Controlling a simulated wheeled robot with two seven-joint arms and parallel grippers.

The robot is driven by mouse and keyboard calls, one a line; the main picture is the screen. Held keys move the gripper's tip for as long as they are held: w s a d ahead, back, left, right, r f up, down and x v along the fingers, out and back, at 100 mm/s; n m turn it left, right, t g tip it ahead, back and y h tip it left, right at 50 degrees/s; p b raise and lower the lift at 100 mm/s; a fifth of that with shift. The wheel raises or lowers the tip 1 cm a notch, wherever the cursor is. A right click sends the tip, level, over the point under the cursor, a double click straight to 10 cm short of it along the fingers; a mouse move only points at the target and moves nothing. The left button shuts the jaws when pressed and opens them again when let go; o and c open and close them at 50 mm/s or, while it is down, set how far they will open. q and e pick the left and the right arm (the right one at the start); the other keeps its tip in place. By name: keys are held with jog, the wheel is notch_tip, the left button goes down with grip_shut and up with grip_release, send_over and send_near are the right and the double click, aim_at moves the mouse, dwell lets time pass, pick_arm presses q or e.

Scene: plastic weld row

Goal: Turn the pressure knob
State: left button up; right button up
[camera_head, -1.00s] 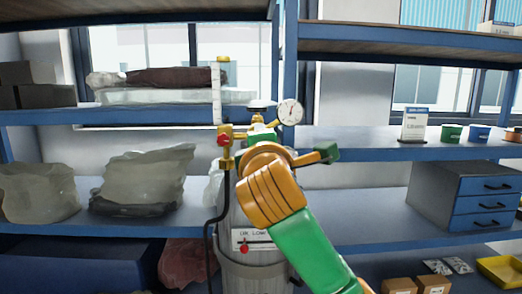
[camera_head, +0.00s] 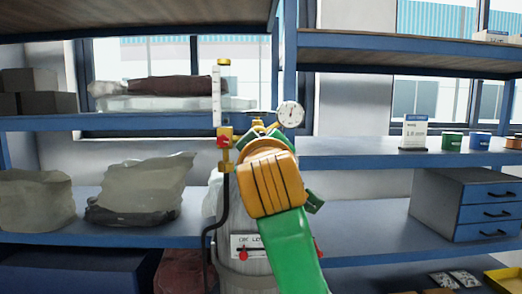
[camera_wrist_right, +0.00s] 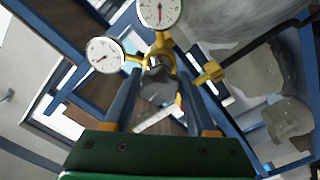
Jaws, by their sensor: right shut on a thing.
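My right gripper (camera_wrist_right: 160,92) is shut on a dark grey knob (camera_wrist_right: 157,82), which shows between its fingers below the brass regulator (camera_wrist_right: 160,56). In the head view my orange wrist and green forearm cover the knob and the fingertips. Brass parts of the regulator (camera_head: 258,127) show above my wrist, on top of the pale grey cylinder (camera_head: 265,269). A white round gauge (camera_head: 291,114) sits to their right. In the wrist view there are two gauges, one at the top (camera_wrist_right: 160,10) and one at the left (camera_wrist_right: 104,56). My left gripper is not in view.
A flowmeter tube (camera_head: 216,95) stands left of the regulator, with a black hose (camera_head: 206,245) below it. Blue shelves (camera_head: 370,150) surround the cylinder. Plastic-wrapped bundles (camera_head: 145,188) lie left; a drawer unit (camera_head: 488,205) stands right.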

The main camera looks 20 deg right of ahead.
jog(key=shift+f+m+b, duration=0.15)
jog(key=shift+m+b, duration=0.05)
jog(key=shift+m, duration=0.95)
jog(key=shift+f+m+b, duration=0.15)
jog(key=shift+m, duration=1)
jog(key=o, duration=1.4)
jog(key=shift+r, duration=0.1)
jog(key=shift+c, duration=0.2)
jog(key=shift+a, duration=0.1)
jog(key=b+v, duration=0.3)
jog(key=v, duration=0.4)
jog(key=shift+b, duration=0.4)
